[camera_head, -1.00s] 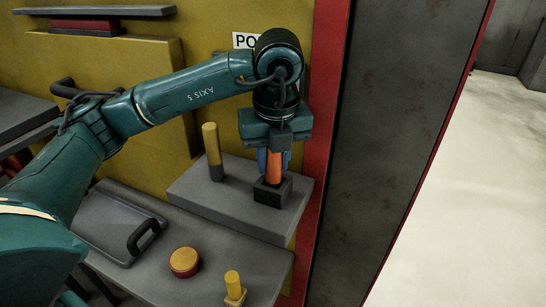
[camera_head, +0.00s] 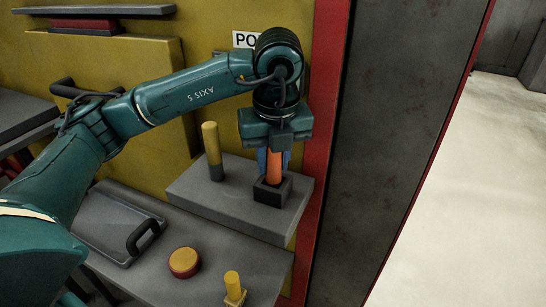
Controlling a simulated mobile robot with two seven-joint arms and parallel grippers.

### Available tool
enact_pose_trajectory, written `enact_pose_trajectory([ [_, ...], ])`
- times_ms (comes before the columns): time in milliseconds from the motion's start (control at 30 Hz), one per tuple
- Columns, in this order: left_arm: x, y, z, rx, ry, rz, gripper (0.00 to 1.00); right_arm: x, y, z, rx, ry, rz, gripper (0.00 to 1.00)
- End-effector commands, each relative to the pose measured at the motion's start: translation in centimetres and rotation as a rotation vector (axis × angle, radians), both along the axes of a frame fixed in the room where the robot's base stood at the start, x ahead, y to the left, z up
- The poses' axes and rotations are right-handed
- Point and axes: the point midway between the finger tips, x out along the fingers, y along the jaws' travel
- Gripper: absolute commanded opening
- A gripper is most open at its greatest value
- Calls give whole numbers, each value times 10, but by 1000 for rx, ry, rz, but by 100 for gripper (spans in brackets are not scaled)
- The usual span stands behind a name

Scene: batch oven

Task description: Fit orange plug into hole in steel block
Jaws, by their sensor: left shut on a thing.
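The orange plug (camera_head: 274,167) stands upright with its lower end at the top of the dark steel block (camera_head: 272,192). From this angle I cannot tell how deep it sits in the hole. My left gripper (camera_head: 274,156) comes down from above and is shut on the upper part of the plug. The block rests on a raised grey ledge (camera_head: 205,191). My right gripper is not in view.
A yellow and grey post (camera_head: 211,150) stands on the ledge left of the block. Below are a dark tray with a handle (camera_head: 108,222), a round yellow and red button (camera_head: 184,262) and a small yellow peg (camera_head: 233,284). A red-edged wall (camera_head: 320,150) rises close on the right.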

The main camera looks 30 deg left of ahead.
Motion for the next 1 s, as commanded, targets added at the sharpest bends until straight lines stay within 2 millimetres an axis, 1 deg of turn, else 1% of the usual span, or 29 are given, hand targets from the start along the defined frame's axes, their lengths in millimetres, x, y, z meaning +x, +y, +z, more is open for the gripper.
enact_pose_trajectory([
  [1000, 0, 0, -13, 0, 0, 0, 0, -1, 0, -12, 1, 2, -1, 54],
])
